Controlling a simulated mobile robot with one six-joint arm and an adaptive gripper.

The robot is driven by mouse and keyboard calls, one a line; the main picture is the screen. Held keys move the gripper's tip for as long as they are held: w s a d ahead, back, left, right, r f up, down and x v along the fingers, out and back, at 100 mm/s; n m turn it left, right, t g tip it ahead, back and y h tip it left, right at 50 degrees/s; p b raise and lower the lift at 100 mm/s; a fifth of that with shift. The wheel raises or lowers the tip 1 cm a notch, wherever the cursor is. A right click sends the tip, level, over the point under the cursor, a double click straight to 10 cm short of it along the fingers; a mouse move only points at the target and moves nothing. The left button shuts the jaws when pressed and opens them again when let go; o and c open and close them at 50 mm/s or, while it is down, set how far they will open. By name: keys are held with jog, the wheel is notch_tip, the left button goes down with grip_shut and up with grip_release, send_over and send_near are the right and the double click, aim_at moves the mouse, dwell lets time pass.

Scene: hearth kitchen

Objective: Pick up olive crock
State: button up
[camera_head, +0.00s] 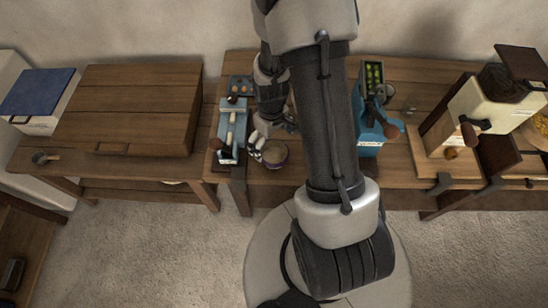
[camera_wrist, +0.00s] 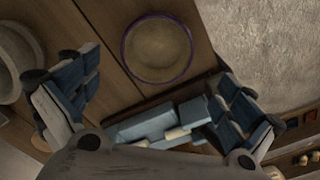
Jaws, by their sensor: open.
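A round tan vessel with a purple rim, which I take for the olive crock (camera_head: 274,153), stands upright near the front edge of the middle wooden table. In the wrist view the crock (camera_wrist: 157,48) shows from above, with its round opening between and beyond my fingers. My gripper (camera_head: 257,147) is at the crock's left side in the head view, partly hidden by my arm. In the wrist view my gripper (camera_wrist: 158,78) has its blue-padded fingers spread wide, with nothing between the pads. I cannot tell whether a finger touches the crock.
A blue and white device (camera_head: 232,130) stands close on the left. A blue machine (camera_head: 368,132) with a green-filled tray (camera_head: 374,73) stands to the right. A large grey round thing (camera_wrist: 14,62) lies beyond my left finger in the wrist view. A wooden chest (camera_head: 130,105) is farther left.

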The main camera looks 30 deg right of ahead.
aim_at(274, 156)
jog(key=shift+f, duration=0.65)
jog(key=shift+s+d+f+b, duration=0.15)
jog(key=shift+f+b, duration=0.15)
jog(key=shift+f, duration=0.25)
jog(key=f, duration=0.2)
jog(key=f+b, duration=0.1)
jog(key=f, duration=0.1)
jog(key=shift+s+d+f, duration=0.1)
jog(key=shift+d, duration=0.1)
jog(key=shift+c, duration=0.5)
jog(key=c, duration=1.2)
